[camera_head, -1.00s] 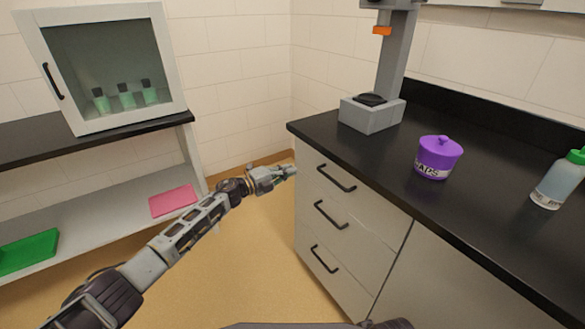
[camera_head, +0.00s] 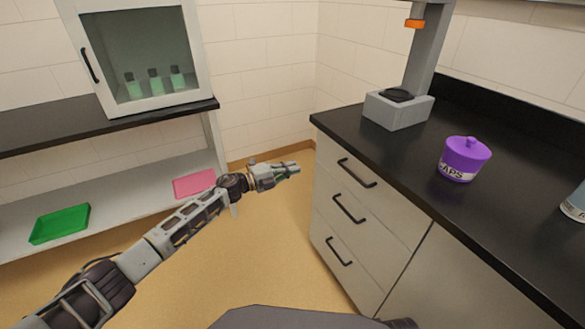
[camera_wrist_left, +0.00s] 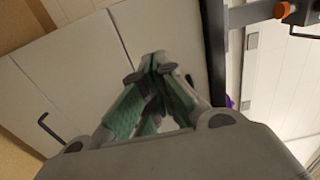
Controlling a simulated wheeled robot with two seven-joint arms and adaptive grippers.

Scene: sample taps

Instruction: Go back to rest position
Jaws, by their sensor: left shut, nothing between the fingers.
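My left gripper (camera_head: 290,169) is stretched out over the open floor, left of the drawer cabinet (camera_head: 372,222) in the head view. It is shut and holds nothing. In the left wrist view its fingers (camera_wrist_left: 155,62) meet at the tips, with the pale cabinet front behind them. A gap shows between the gripper and the drawer fronts in the head view. My right gripper is not in view.
A purple lidded pot (camera_head: 464,160) and a grey stand (camera_head: 398,110) are on the black counter (camera_head: 520,215). A cabinet (camera_head: 140,60) holds green-filled bottles. A pink tray (camera_head: 195,184) and a green tray (camera_head: 60,223) lie on the lower shelf. Floor between is clear.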

